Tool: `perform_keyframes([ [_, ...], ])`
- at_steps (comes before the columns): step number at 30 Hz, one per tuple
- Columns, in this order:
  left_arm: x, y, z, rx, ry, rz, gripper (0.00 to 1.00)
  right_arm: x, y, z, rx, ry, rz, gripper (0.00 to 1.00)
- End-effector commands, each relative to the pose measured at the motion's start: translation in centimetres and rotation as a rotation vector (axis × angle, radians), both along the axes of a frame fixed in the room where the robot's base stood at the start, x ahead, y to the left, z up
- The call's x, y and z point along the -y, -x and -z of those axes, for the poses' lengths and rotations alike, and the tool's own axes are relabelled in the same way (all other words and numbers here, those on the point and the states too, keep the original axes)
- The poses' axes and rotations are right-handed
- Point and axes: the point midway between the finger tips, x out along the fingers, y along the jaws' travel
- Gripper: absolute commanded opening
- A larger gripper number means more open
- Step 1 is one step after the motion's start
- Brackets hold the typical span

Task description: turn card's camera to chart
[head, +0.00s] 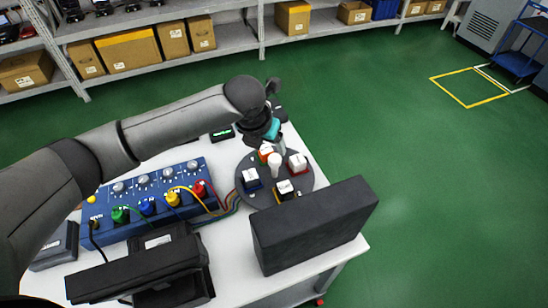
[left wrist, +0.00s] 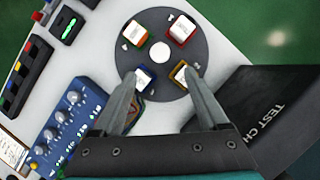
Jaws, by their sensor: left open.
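A round dark grey turntable (head: 243,196) stands on the white table. It has a white centre knob (head: 274,160) and several small white-topped blocks around it: blue (head: 251,178), red (head: 297,163), orange (head: 265,152) and yellow-black (head: 285,188). The left wrist view also shows a green one (left wrist: 135,32). A dark upright panel (head: 315,225) stands beside the turntable, lettered "TEST CH" in the left wrist view (left wrist: 250,105). My left gripper (left wrist: 158,76) is open over the turntable; the blue and yellow blocks appear between its fingertips. Contact cannot be told. My right gripper is out of view.
A blue box (head: 150,200) with knobs, coloured plugs and cables stands left of the turntable. A black device (head: 140,275) is at the front. A small green-lit display (head: 222,133) lies behind.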

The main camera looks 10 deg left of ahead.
Motion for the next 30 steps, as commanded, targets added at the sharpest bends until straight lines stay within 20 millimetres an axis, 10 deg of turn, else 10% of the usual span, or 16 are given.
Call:
perform_keyframes([
  [15,0.7,-3.0,7.7,-0.002,0.000,0.000,0.77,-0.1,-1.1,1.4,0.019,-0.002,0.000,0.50],
  [30,0.8,-3.8,9.5,0.000,0.000,0.000,0.77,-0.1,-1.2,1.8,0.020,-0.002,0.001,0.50],
])
